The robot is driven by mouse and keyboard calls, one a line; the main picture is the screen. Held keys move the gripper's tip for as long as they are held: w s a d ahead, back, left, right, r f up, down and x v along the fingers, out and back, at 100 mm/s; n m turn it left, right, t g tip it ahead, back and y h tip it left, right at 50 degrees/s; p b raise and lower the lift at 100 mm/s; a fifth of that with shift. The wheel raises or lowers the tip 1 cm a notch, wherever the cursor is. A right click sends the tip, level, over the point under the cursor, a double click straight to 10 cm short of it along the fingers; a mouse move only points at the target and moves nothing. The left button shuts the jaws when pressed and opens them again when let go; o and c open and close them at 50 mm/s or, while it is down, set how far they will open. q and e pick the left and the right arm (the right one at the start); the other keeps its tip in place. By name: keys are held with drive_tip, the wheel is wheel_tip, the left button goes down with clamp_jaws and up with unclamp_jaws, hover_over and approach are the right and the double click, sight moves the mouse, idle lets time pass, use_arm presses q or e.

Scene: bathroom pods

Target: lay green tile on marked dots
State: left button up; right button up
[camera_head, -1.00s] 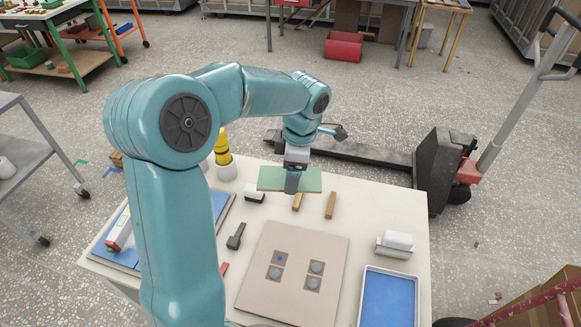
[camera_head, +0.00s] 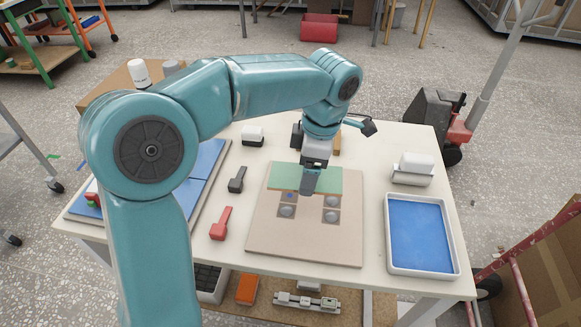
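The green tile (camera_head: 283,176) is a flat rectangle over the back part of the beige board (camera_head: 302,244). My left gripper (camera_head: 309,184) is shut on the tile at its middle. Whether the tile touches the board or hovers just above it I cannot tell. Several square patches with round grey dots (camera_head: 287,211) show just in front of the tile's near edge. Any marks under the tile are hidden. My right gripper is not in view.
A red tool (camera_head: 221,223) and a dark tool (camera_head: 237,180) lie left of the board. A blue tray with a white rim (camera_head: 390,235) and a white-topped block (camera_head: 413,168) are at the right. A blue panel (camera_head: 203,165) lies at the left, partly behind my arm.

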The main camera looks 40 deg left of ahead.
sight(310, 206)
use_arm(q)
drive_tip(key=shift+d+f+b, duration=0.55)
drive_tip(key=shift+f+b, duration=0.15)
drive_tip(key=shift+w+d+f+m, duration=0.2)
drive_tip(key=shift+w+f+m, duration=0.1)
drive_tip(key=shift+w, duration=0.05)
drive_tip(key=shift+f+b, duration=0.2)
drive_tip(key=shift+b, duration=0.2)
drive_tip(key=shift+s+f+b, duration=0.2)
drive_tip(key=shift+f+b, duration=0.15)
drive_tip(key=shift+b, duration=0.05)
wheel_tip(310, 206, down, 3)
drive_tip(key=b, duration=0.2)
drive_tip(key=shift+w+b, duration=0.15)
drive_tip(key=shift+b, duration=0.15)
drive_tip(key=shift+a+f+b, duration=0.1)
drive_tip(key=shift+f+b, duration=0.35)
drive_tip(key=shift+f, duration=0.2)
drive_tip(key=shift+f, duration=0.35)
idle(0.3)
drive_tip(key=o, duration=1.1)
